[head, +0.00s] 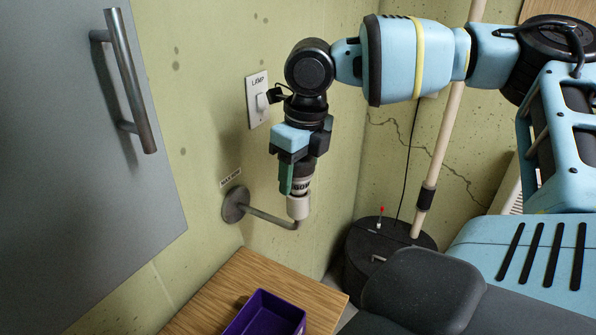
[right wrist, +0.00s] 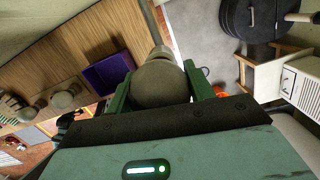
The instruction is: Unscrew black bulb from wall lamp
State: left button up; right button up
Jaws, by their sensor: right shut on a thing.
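The wall lamp (head: 262,216) has a round base on the wall and a bent metal arm ending in a pale upright socket (head: 297,207). A bulb (head: 303,184) stands upright at the top of the socket; its visible side is dark grey with pale lettering. In the right wrist view the bulb (right wrist: 160,84) looks like a dull grey-brown dome between the green fingers. My right gripper (head: 294,182) points down from above and is shut on the bulb. The fingers hide part of the bulb, and I cannot tell how far it sits in the socket. My left gripper is not in view.
A light switch (head: 258,101) is on the wall behind my right wrist. A grey door with a handle (head: 131,80) is at left. Below stands a wooden table (head: 215,285) with a purple bin (head: 268,313). A dark round drum (head: 388,237) stands in the corner.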

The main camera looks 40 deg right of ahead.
jog(key=shift+n, duration=1.7)
jog(key=o, duration=1)
jog(key=shift+o, duration=0.2)
jog(key=r, duration=0.5)
jog(key=s+r, duration=0.1)
jog(key=r, duration=0.2)
jog(key=shift+d, duration=0.2)
